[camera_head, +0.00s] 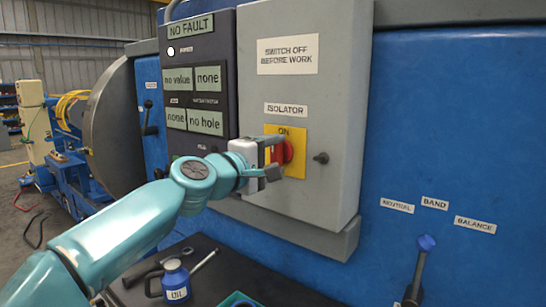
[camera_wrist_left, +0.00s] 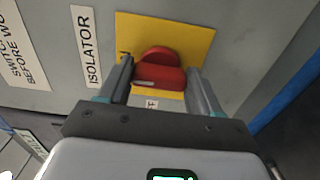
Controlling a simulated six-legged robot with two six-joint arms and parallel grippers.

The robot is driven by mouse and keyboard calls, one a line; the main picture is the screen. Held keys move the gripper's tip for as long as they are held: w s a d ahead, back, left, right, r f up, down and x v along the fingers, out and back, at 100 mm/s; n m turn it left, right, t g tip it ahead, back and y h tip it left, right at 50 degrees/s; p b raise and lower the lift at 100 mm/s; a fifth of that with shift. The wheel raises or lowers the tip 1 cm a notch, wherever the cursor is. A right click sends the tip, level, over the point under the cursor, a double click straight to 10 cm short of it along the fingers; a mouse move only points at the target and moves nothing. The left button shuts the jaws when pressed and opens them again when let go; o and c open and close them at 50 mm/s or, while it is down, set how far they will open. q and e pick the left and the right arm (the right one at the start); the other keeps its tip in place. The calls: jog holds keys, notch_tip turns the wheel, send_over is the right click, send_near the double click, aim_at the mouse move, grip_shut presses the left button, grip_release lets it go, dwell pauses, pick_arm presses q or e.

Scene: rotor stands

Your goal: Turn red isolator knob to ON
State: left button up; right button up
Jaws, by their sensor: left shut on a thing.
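The red isolator knob (camera_head: 288,152) sits on a yellow plate (camera_head: 297,167) on the grey isolator box, under the ISOLATOR label. "ON" is printed at the plate's top edge. My left gripper (camera_head: 273,157) is at the knob, one finger above it and one below. In the left wrist view the knob (camera_wrist_left: 158,76) lies between the two fingers of the gripper (camera_wrist_left: 160,82), which is shut on it. A small label ending in "F" shows beside the knob there. The fingers partly hide the knob in the head view, and its exact pointing is hard to tell. My right gripper is out of view.
A small dark knob (camera_head: 321,158) sticks out of the box right of the plate. A lever with a blue top (camera_head: 427,243) stands lower right. A blue oil can (camera_head: 175,281) and a wrench (camera_head: 205,261) are on the dark shelf below.

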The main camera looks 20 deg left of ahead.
pick_arm(q)
jog(key=shift+a, duration=0.1)
jog(key=o, duration=1.1)
jog(key=shift+w, duration=0.15)
jog(key=shift+c, duration=0.2)
jog(key=b+v, duration=0.4)
jog(key=v, duration=1.2)
jog(key=shift+s, duration=0.25)
jog(key=shift+w, duration=0.1)
